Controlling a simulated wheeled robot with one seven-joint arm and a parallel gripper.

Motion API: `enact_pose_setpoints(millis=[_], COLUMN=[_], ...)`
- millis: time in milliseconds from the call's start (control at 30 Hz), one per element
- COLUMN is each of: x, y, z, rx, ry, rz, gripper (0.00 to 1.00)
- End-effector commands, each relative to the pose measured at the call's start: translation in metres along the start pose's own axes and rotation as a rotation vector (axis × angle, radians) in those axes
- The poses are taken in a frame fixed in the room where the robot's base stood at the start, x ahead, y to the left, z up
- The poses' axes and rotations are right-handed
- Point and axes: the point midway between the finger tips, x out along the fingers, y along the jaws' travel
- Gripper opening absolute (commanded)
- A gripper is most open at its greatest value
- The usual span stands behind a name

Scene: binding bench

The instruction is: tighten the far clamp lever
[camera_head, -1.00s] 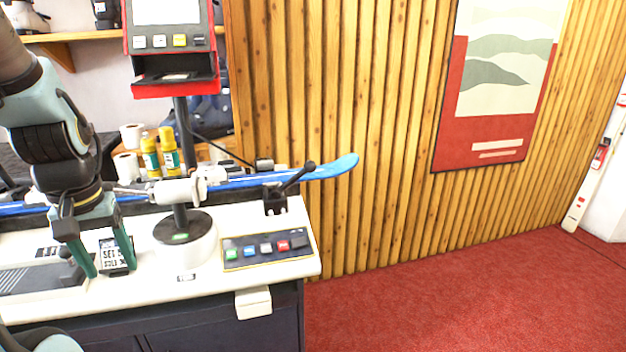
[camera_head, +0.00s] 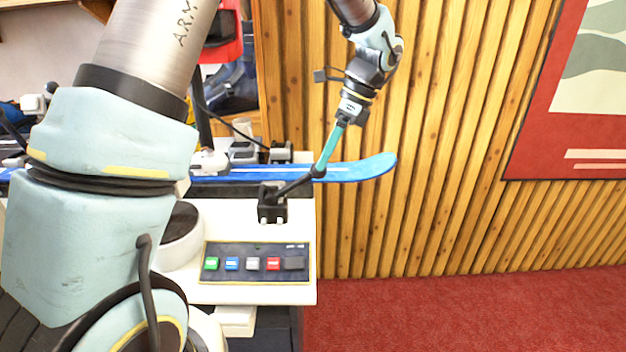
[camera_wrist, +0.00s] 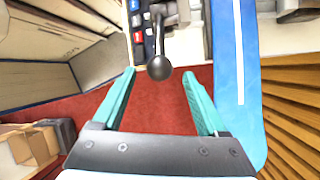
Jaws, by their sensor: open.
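A black clamp lever (camera_head: 295,186) with a ball knob rises rightward from a black clamp block (camera_head: 271,207) at the bench's right end, beside the blue ski (camera_head: 362,169). My gripper (camera_head: 320,167) reaches down from above, its teal fingertips at the knob end of the lever. In the wrist view, the ball knob (camera_wrist: 159,68) appears midway between the tips of my open gripper (camera_wrist: 159,74), with a gap on each side. The fingers do not visibly touch it; how deep it sits between them is unclear.
The ski (camera_wrist: 237,75) runs close along the right finger in the wrist view. A button panel (camera_head: 256,262) lies in front of the clamp on the white bench top (camera_head: 300,225). The slatted wall (camera_head: 440,130) stands behind. Open red floor (camera_head: 450,310) lies right of the bench.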

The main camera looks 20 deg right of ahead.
Motion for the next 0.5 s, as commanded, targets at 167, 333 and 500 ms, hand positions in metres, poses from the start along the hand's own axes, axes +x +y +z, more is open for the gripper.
enact_pose_setpoints(millis=[167,333,500], x=[0.034,0.059,0.072], y=[0.001,0.001,0.001], z=[0.002,0.002,0.001], rx=[-0.002,-0.002,-0.004], ry=[-0.001,-0.001,0.0], rz=[0.005,0.003,0.002], gripper=[0.76,0.76,0.76])
